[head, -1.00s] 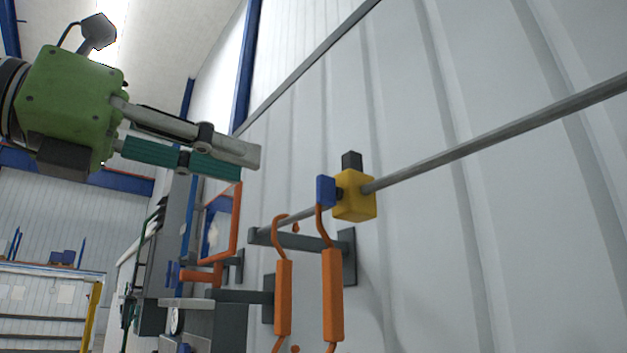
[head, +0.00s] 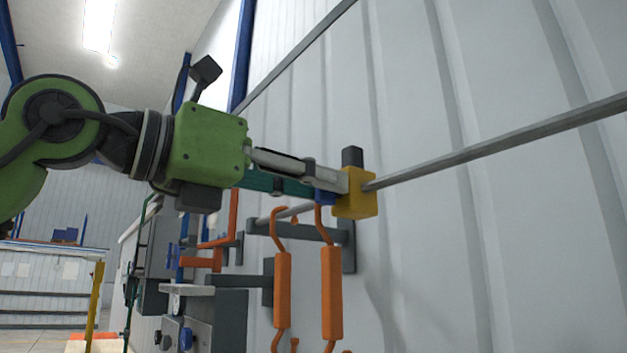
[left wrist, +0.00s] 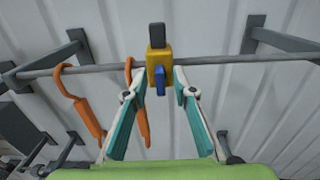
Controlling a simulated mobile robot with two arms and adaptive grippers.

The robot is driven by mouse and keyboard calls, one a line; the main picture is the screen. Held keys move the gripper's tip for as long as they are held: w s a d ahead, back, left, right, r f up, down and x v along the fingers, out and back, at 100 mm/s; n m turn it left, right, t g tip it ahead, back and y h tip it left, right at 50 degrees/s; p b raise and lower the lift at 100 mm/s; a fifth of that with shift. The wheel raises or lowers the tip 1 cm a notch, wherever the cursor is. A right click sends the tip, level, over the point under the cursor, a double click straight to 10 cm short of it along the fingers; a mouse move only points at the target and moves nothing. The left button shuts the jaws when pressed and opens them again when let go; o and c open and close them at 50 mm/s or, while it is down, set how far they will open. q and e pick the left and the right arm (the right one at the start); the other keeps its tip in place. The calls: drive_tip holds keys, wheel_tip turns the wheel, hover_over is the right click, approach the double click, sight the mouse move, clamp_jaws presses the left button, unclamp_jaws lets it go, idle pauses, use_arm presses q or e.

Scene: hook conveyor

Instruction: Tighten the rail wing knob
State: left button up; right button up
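The blue wing knob (head: 325,198) is on the near side of a yellow block (head: 356,194) that sits on the grey rail (head: 500,143). In the head view my left gripper (head: 332,188) reaches the knob from the left and hides part of it. In the left wrist view the knob (left wrist: 160,81) shows upright between the two spread fingertips (left wrist: 158,83), with a gap on each side. The yellow block (left wrist: 159,60) is just behind it. The left gripper is open and holds nothing. My right gripper is in neither view.
Orange hooks (head: 332,290) hang from the rail left of and below the block. Grey brackets (head: 348,247) carry the rail off the white ribbed wall (head: 450,260). The rail right of the block is clear. A dark peg (head: 352,157) stands on top of the block.

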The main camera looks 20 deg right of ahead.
use_arm(q)
clamp_jaws()
drive_tip(key=shift+m, duration=0.3)
drive_tip(key=shift+s+f+m+p, duration=0.15)
drive_tip(key=shift+m+p, duration=1.35)
drive_tip(key=shift+m, duration=4.05)
drive_tip(key=shift+f+m+p, duration=0.1)
drive_tip(key=shift+m+p, duration=1.4)
drive_tip(key=shift+m, duration=4.05)
drive_tip(key=shift+f, duration=0.1)
drive_tip(key=shift+o, duration=0.4)
unclamp_jaws()
